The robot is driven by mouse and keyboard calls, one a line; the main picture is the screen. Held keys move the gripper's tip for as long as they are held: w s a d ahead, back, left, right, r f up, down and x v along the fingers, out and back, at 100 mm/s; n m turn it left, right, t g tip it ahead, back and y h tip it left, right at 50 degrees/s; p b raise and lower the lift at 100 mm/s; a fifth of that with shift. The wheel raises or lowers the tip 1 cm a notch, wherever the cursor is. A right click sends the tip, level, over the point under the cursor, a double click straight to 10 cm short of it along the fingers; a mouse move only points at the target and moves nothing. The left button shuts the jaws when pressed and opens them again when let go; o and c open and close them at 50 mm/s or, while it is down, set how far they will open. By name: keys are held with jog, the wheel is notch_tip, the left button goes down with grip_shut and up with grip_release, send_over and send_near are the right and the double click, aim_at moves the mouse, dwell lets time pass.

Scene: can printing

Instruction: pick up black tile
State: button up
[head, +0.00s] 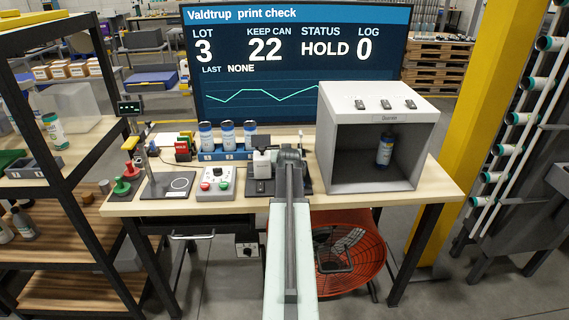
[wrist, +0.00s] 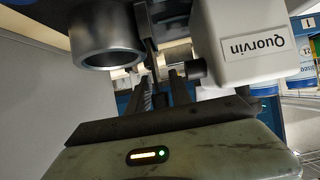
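My gripper (wrist: 163,82) is at the white device marked Quorvin (wrist: 252,42), beside a round metal barrel (wrist: 107,47). Its two dark fingers point into the narrow space between them. A thin dark upright strip (wrist: 147,40) shows near the fingertips; I cannot tell whether it is the black tile or part of the device. I cannot tell whether the fingers touch anything. In the head view my arm hides the gripper's tips, and the white device (head: 262,165) stands just left of it on a dark base. No black tile is clearly made out.
An open-fronted grey box (head: 375,100) stands right of my arm with a can (head: 385,149) inside.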

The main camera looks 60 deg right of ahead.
grip_shut()
jog(key=shift+r, duration=0.15)
